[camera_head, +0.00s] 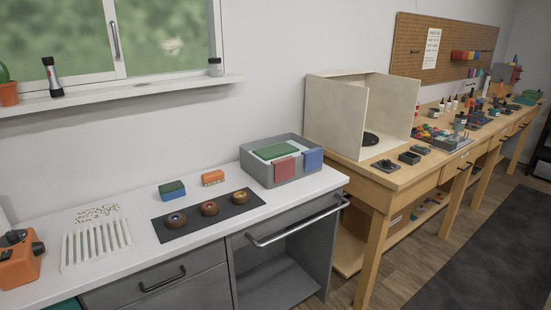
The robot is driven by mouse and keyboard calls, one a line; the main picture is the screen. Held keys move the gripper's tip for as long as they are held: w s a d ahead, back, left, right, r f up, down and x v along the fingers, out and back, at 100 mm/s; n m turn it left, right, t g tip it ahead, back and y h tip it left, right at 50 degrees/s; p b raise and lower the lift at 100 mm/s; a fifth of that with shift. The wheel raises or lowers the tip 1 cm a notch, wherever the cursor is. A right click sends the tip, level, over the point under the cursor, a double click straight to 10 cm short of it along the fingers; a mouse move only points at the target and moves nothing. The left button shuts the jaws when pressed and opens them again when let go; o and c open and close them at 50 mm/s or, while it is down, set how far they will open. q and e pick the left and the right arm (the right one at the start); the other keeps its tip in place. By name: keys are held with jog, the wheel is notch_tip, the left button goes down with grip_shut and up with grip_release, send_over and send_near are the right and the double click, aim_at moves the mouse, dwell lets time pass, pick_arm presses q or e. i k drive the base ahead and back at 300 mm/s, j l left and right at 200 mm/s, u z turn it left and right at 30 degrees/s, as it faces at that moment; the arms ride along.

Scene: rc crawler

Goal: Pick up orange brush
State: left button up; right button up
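The orange brush (213,178) lies on the white countertop (190,248), with pale bristles along its lower side. It is behind the dark mat and to the right of a blue and green sponge-like block (172,190). A gap separates it from the block. No gripper shows in the head view, and nothing touches the brush.
A dark mat (242,206) holds three round brown parts. A grey bin (300,176) with cloths stands to the right. A white slotted rack (82,250) and an orange device (18,262) are left. A drawer handle (300,222) juts out in front.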

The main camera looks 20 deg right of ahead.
aim_at(212, 178)
jog(key=u, duration=0.4)
jog(key=i+l+u, duration=0.1)
jog(key=l+u, duration=0.25)
jog(key=i+l+u, duration=0.1)
jog(key=u, duration=0.25)
jog(key=l+u, duration=0.35)
